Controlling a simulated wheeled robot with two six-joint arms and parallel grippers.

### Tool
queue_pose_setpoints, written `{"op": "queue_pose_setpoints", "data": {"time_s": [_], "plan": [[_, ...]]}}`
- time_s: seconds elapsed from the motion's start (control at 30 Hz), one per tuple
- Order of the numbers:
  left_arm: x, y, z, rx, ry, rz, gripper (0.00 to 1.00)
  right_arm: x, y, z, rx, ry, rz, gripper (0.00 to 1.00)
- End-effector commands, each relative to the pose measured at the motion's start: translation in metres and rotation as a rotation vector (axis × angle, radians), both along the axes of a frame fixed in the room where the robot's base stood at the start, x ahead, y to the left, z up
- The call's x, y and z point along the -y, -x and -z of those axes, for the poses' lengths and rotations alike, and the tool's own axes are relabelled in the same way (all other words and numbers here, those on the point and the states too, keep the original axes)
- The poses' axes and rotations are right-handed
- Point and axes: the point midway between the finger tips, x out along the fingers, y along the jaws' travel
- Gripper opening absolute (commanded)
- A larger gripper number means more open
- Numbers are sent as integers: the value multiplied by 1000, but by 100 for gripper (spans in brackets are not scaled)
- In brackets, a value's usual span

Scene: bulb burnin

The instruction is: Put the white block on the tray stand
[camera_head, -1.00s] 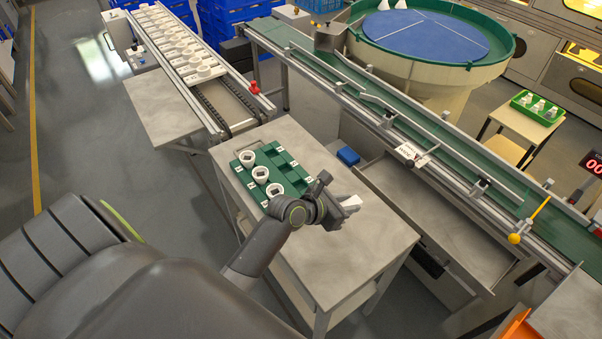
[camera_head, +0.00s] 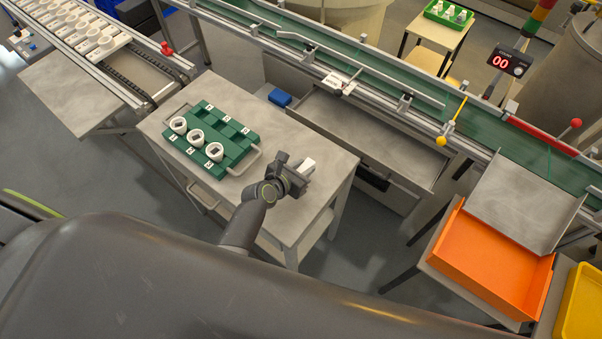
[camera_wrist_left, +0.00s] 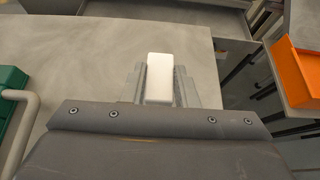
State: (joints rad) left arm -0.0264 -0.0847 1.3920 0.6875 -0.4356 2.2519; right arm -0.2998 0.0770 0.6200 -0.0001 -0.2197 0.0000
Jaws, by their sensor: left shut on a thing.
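My left gripper (camera_head: 297,174) is shut on a white block (camera_head: 308,165). In the left wrist view the block (camera_wrist_left: 160,78) sits between the two fingers (camera_wrist_left: 160,88), with its far end sticking out past them. The gripper and block are above the right part of a grey metal table (camera_head: 318,150), to the right of a green numbered tray (camera_head: 235,150). I cannot tell how high above the table they are. At the back a small light-topped stand (camera_head: 420,28) carries a green tray (camera_head: 460,14) with several white pieces. My right gripper is not in view.
Several white rings (camera_head: 196,137) sit in the numbered tray. A green conveyor (camera_head: 400,80) runs behind the table, with a blue box (camera_head: 280,97) below it. An orange bin (camera_head: 495,265) and a yellow bin (camera_head: 585,310) stand at the right. Bare floor lies between table and bins.

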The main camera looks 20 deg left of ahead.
Motion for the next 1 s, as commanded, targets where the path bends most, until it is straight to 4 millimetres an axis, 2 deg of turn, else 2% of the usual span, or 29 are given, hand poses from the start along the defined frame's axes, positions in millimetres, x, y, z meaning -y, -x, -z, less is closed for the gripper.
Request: {"op": "queue_pose_setpoints", "data": {"time_s": [0.1, 0.2, 0.63, 0.67, 0.8, 1.0], "plan": [[0, 0, 22, -3, 0, 0, 4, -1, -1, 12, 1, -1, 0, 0], [0, 0, 33, -2, 1, -2, 4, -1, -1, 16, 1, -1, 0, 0], [0, 0, 38, -2, 0, -1, 4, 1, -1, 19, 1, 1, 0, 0], [0, 0, 37, -1, 0, -1, 30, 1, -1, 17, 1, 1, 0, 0], [-1, 0, 37, -1, 0, -1, 48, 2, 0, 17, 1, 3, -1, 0], [-1, 0, 36, -1, 0, -1, 48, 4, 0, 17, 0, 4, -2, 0]]}}
